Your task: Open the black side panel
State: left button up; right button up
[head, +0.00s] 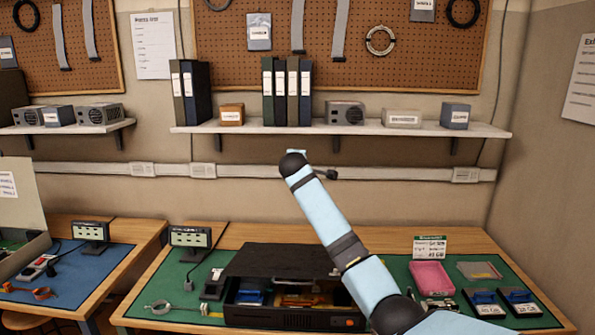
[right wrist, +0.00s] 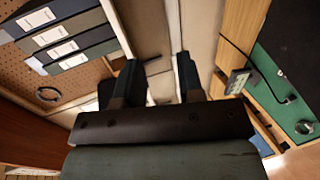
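A black computer case (head: 290,316) lies on the green mat in the head view. Its black side panel (head: 285,259) is raised from the case's front edge and tilts toward the back. Blue and orange parts show in the gap inside, partly behind my right arm. My right gripper (right wrist: 158,62) is open in the right wrist view, with its two dark fingers apart and nothing visible between them. It faces the wall, well above and apart from the panel. In the head view my right arm hides most of it. My left gripper is not in view.
A pink tray (head: 432,277), a sign (head: 429,247) and blue-topped boxes (head: 520,302) stand right of the case. A wall shelf (head: 225,129) with binders is behind my arm.

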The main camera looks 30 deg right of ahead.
jog(key=shift+s+a, duration=0.25)
jog(key=shift+s, duration=0.2)
jog(key=shift+w, duration=0.1)
